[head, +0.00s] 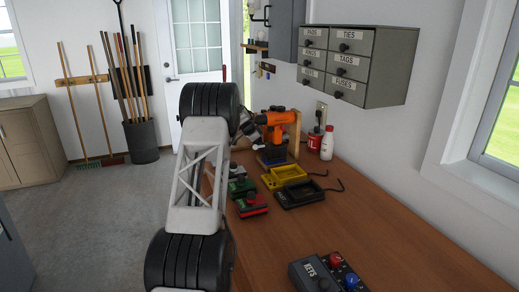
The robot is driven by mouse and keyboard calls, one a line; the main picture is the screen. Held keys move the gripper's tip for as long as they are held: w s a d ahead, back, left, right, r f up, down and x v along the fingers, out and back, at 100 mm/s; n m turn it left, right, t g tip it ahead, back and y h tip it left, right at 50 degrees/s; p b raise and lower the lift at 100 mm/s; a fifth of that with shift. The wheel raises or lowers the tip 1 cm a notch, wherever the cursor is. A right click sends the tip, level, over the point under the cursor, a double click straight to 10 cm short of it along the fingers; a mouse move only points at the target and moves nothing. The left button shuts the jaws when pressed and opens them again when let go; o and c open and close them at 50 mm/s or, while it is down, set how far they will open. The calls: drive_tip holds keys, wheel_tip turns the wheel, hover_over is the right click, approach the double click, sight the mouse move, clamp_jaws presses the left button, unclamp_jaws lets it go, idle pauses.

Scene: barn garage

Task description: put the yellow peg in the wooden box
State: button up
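I cannot make out a yellow peg in the head view. No wooden box shows clearly either; an upright wooden piece (295,134) stands behind an orange drill (277,119) at the back of the bench. My own arm rises through the middle of the view and hides part of the bench's left side. I cannot make out my gripper's fingers, so its state and anything in it are hidden.
The wooden bench (400,250) is clear at its front right. Labelled drawers (343,66) hang above.

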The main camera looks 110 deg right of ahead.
drive_tip(key=c, duration=1)
clamp_jaws()
drive_tip(key=shift+r, duration=0.1)
wheel_tip(320, 180, up, 28)
idle(0.3)
drive_tip(key=shift+w, duration=0.1)
idle(0.9)
